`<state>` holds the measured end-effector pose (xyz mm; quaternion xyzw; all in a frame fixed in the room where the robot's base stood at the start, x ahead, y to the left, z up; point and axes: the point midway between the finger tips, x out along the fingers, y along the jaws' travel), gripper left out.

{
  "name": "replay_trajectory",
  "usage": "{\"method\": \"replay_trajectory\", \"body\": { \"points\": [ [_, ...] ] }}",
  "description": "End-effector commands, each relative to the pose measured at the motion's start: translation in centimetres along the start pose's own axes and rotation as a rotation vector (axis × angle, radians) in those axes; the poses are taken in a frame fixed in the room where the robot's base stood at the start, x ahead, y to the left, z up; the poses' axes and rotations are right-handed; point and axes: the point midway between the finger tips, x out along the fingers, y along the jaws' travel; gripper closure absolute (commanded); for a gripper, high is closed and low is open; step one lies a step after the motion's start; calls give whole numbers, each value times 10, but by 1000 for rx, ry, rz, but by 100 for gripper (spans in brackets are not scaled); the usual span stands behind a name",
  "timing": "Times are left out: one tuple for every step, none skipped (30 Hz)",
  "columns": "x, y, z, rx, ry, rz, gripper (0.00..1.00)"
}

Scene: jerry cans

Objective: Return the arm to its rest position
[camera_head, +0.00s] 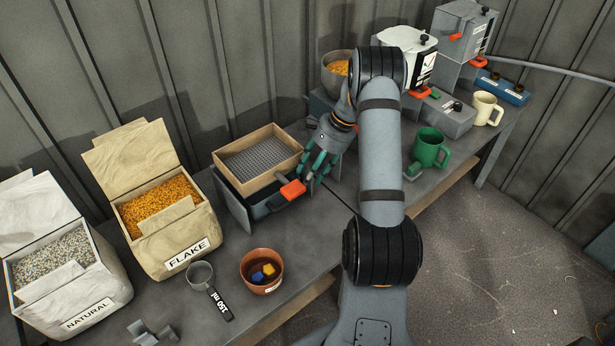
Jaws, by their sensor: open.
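My gripper (318,164) is at the middle of the bench, pointing down and left. It is open, with its green-tipped fingers close to the orange handle (293,190) on the front right of the sieve box. I cannot tell whether a finger touches the handle. My arm reaches over the bench from the lower right and hides part of it. The wooden sieve box (258,132) with a mesh floor sits on a dark stand just left of my gripper.
An open FLAKE bag (188,257) and NATURAL bag (86,314) stand at left. A 150 ml scoop (201,277) and brown pot (262,284) lie in front. A green mug (429,147), cream mug (485,108) and machines stand at right. A metal bowl (336,80) stands behind my gripper.

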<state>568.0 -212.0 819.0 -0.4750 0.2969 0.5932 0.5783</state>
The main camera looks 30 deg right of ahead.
Motion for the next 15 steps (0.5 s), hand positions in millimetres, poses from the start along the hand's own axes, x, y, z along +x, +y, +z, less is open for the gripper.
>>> {"method": "replay_trajectory", "body": {
  "points": [
    [0,0,0,0,0,0,55],
    [0,0,0,0,1,0,55],
    [0,0,0,0,1,0,55],
    [0,0,0,0,1,0,55],
    [1,0,0,0,0,0,55],
    [3,0,0,0,0,0,55],
    [4,0,0,-1,0,0,55],
    [6,0,0,-1,0,1,55],
    [9,0,0,-2,0,1,55],
    [12,0,0,-2,-1,2,55],
    [15,1,1,-1,-2,2,55],
    [20,1,1,-1,-1,2,55],
    [22,1,1,-1,-2,2,55],
    [25,1,1,-1,-2,2,55],
    [28,1,1,0,-1,1,55]
  ]
}}
